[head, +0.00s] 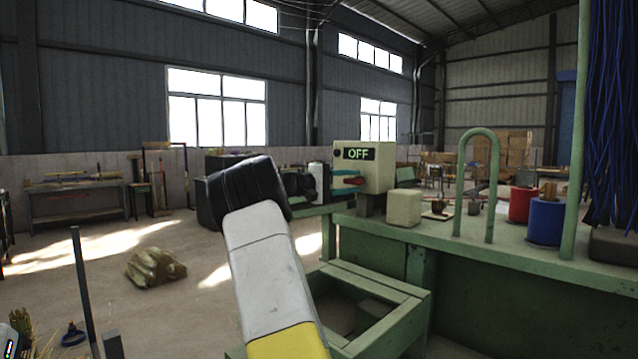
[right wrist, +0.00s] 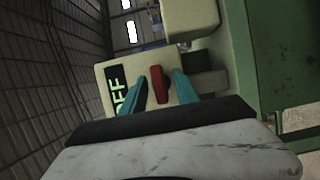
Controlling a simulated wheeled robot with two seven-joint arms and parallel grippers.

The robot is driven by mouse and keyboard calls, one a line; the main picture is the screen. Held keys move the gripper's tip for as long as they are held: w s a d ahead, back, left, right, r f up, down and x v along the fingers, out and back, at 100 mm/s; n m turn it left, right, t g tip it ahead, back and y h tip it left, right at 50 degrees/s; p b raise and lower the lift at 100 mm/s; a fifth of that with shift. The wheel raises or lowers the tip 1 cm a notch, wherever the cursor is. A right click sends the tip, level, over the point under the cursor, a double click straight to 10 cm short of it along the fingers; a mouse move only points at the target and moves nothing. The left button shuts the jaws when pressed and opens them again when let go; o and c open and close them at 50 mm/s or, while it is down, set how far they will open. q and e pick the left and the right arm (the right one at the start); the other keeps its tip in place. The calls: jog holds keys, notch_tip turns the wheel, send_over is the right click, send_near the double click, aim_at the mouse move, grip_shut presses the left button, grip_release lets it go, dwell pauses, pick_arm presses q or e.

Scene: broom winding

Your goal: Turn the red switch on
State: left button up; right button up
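The switch box (head: 376,158) is cream-coloured and stands at the left end of the green workbench. Its dark display (head: 359,154) reads OFF in green letters. The red switch (head: 354,181) is on the box's front below the display. My right gripper (head: 346,182) is at the front of the box, its teal fingers open. In the right wrist view, the red switch (right wrist: 158,85) lies between the two fingertips (right wrist: 161,84), with a visible gap on each side.
The green workbench (head: 480,245) extends right, with a small cream box (head: 403,207), a green hoop post (head: 493,190), a red spool (head: 521,203) and a blue spool (head: 546,220). Blue strands (head: 612,100) hang at right.

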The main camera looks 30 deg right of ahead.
jog(key=shift+d, duration=0.25)
jog(key=shift+c, duration=0.5)
grip_shut()
